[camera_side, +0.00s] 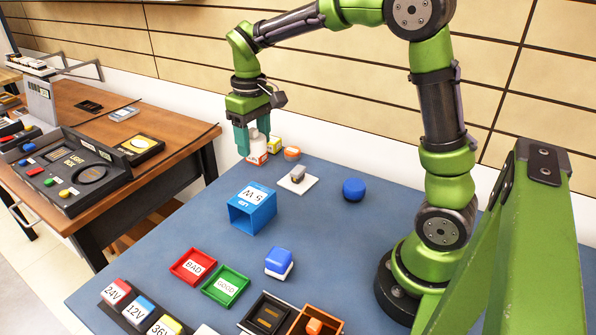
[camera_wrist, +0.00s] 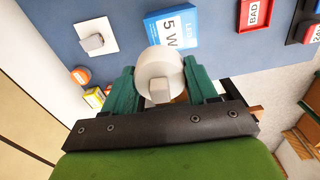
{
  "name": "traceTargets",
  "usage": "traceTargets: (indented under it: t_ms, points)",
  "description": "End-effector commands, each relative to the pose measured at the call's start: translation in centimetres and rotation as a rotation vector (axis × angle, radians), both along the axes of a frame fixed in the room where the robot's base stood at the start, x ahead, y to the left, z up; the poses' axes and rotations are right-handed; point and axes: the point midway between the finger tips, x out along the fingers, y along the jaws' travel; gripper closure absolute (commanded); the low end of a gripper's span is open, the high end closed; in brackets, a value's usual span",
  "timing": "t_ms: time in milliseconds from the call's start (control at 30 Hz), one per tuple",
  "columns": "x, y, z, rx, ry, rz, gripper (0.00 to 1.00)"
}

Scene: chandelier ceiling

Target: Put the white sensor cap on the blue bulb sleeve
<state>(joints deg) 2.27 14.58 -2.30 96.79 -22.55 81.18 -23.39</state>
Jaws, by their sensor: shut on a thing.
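My gripper (camera_side: 252,146) is at the far left edge of the blue table, pointing down. It is shut on a white round piece (camera_wrist: 159,68) with a small square knob, seen between the green fingers in the wrist view; in the side view (camera_side: 257,152) it is partly hidden. I cannot tell if it touches the table. A white square plate with a grey knob-like part (camera_side: 297,183) lies nearer the table's middle; I cannot tell which of these two is the sensor cap. The blue sleeve (camera_side: 240,219), marked LED 5 W, lies with an open end facing the front left.
A yellow box (camera_side: 274,145) and an orange round piece (camera_side: 292,153) stand close beside my gripper. A blue round piece (camera_side: 353,190) is to the right. Red (camera_side: 176,272) and green (camera_side: 210,290) trays and a blue-and-white block (camera_side: 279,264) are at the front.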

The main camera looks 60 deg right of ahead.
Motion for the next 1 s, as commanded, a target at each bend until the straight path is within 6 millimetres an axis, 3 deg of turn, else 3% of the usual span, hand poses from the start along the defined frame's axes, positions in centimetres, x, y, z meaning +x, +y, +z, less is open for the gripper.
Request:
traceTargets:
  t_ms: [100, 300, 400, 567, 667, 733, 1000]
  points:
    - [-4.4, 1.3, -0.4, 0.0, -0.001, 0.031, 0.71]
    - [-11.0, 2.5, -2.7, -0.001, -0.001, 0.068, 0.71]
    - [-13.4, 2.7, -4.0, 0.0, 0.0, 0.079, 0.71]
    - [-15.6, 2.8, -5.6, 0.0, 0.001, 0.081, 0.71]
    - [-15.5, 2.7, -6.2, 0.0, 0.002, 0.082, 0.71]
    - [-14.4, 2.6, -6.4, -0.001, 0.002, 0.081, 0.71]
    - [-7.3, 2.5, -7.1, -0.001, 0.003, 0.078, 0.71]
